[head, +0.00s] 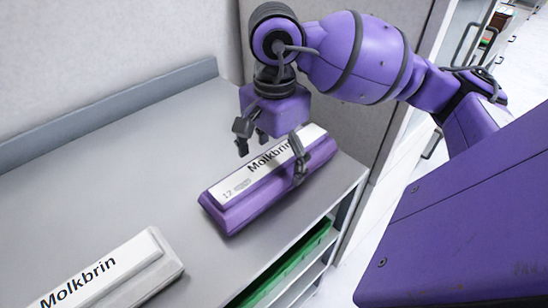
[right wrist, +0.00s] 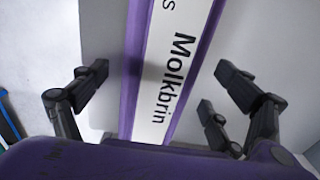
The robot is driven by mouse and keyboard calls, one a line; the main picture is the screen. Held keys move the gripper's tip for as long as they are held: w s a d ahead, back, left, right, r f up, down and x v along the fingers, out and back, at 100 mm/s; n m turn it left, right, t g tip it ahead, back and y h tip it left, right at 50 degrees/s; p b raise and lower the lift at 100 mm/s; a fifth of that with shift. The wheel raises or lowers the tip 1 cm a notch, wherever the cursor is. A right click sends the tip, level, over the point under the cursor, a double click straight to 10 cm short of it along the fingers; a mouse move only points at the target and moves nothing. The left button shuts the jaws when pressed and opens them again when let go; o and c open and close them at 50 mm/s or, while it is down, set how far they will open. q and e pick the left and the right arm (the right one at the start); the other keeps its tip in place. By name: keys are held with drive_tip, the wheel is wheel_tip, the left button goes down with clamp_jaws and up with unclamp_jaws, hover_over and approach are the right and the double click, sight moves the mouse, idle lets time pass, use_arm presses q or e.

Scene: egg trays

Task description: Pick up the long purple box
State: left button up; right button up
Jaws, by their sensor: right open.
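The long purple box (head: 240,205) lies on the grey counter near its right end, with a white top label reading "Molkbrin". My right gripper (head: 270,158) is above the box, pointing down, with its fingers spread to either side of it. In the right wrist view the box (right wrist: 172,70) runs between the open fingers of the right gripper (right wrist: 160,98), and no finger visibly grips it. One finger overlaps the box's near side in the head view; I cannot tell whether it touches. My left gripper is not in view.
A grey box with a white "Molkbrin" label (head: 110,272) lies on the counter (head: 120,180) at the lower left. A wall and raised back edge (head: 120,102) bound the counter behind. Green trays (head: 290,268) sit on a shelf below.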

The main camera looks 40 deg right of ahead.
drive_tip(key=shift+c, duration=0.3)
drive_tip(key=c, duration=2)
drive_tip(key=shift+r, duration=0.1)
